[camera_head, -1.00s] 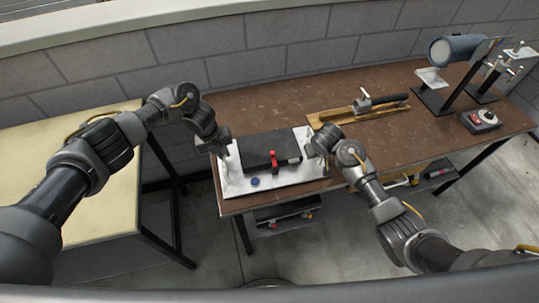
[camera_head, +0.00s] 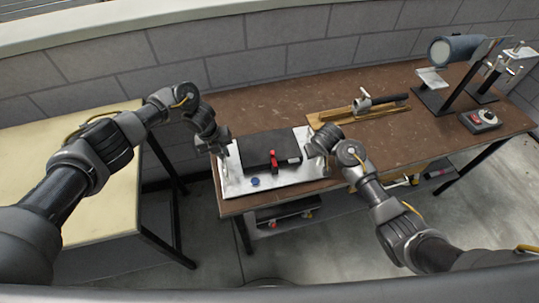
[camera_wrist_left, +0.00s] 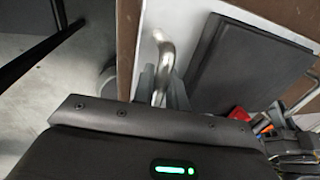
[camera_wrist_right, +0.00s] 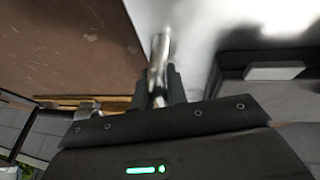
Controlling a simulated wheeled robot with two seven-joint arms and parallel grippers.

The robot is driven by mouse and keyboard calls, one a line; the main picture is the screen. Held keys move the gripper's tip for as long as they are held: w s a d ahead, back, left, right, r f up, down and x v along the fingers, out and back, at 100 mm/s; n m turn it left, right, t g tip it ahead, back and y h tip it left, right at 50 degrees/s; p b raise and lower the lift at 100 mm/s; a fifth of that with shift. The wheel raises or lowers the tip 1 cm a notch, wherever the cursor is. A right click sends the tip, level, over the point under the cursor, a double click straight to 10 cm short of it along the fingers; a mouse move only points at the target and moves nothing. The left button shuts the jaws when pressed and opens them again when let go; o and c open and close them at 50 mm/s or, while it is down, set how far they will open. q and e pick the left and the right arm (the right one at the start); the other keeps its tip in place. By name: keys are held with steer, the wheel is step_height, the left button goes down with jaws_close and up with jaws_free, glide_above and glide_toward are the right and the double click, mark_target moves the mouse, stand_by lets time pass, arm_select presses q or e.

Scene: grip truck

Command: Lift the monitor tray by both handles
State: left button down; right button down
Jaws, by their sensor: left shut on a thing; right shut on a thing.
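My left gripper (camera_head: 222,152) is at the tray's left end, shut on a bent metal handle, the left handle (camera_wrist_left: 161,62). My right gripper (camera_head: 315,150) is at the right end, shut on the right handle (camera_wrist_right: 158,62). The fingertips are partly hidden behind the gripper bodies in the wrist views. The tray looks level; I cannot tell whether it is clear of the bench.
The brown workbench (camera_head: 400,150) carries a wooden board with a metal tool (camera_head: 362,106), a blue-grey cylinder on a stand (camera_head: 455,50) and a control box (camera_head: 480,120). A cream table (camera_head: 95,215) stands at the left, with a gap between. A grey block wall is behind.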

arm_select(q)
steer(key=shift+w+r, duration=0.1)
steer(key=shift+r, duration=0.1)
arm_select(e)
steer(key=shift+r, duration=0.15)
